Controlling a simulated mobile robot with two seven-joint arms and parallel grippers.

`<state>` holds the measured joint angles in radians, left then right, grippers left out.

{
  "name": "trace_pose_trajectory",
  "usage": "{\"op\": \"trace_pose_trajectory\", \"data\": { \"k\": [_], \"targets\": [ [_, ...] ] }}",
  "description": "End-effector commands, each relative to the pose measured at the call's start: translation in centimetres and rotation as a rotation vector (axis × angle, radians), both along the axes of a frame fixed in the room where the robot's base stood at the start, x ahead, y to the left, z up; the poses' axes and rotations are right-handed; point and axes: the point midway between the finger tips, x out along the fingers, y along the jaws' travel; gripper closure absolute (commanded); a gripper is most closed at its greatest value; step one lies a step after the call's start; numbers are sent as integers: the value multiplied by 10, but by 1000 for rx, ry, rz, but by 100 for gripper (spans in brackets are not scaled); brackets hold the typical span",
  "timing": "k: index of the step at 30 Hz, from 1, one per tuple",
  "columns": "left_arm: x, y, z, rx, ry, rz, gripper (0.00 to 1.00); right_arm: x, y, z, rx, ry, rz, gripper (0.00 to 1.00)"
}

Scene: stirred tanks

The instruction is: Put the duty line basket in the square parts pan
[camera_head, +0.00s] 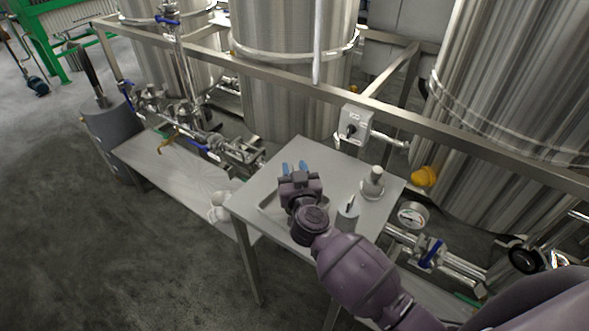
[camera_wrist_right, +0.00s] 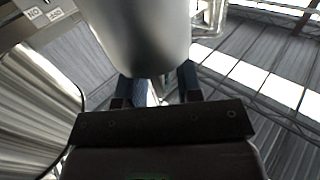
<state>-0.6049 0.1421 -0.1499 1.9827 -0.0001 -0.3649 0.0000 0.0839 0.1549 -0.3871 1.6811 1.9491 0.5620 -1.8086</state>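My right gripper (camera_head: 294,168) is over the near left part of the steel table, its two blue fingertips a small gap apart. Below it lies the shallow square parts pan (camera_head: 267,207), mostly hidden by the gripper. In the right wrist view, a smooth grey metal cylinder (camera_wrist_right: 140,35), which looks like the basket, is close to the right fingers (camera_wrist_right: 160,88) and partly covers them. A narrow part of it shows between the fingers; I cannot tell whether they grip it. In the head view this cylinder is hidden. My left gripper is not in view.
On the table (camera_head: 318,160), right of the gripper, stand a small metal cylinder with a dark handle (camera_head: 347,211) and a flanged steel part (camera_head: 373,184). A switch box (camera_head: 355,124) and rail are behind. A lower bench (camera_head: 170,172) with pipework is at left.

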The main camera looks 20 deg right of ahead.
Motion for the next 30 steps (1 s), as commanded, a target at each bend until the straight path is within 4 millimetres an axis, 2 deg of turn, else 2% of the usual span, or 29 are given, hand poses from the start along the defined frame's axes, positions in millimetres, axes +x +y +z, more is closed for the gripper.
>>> {"op": "trace_pose_trajectory", "data": {
  "k": [11, 14, 24, 30],
  "targets": [
    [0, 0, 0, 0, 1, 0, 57, -3, 0, 3, 0, 2, 0, 67],
    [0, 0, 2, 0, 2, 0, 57, -17, 2, 3, 0, 2, 0, 67],
    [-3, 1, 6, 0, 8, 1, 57, -81, 9, 3, 0, 2, 0, 67],
    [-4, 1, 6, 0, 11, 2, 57, -108, 13, 3, 0, 1, -1, 67]
  ]
}}
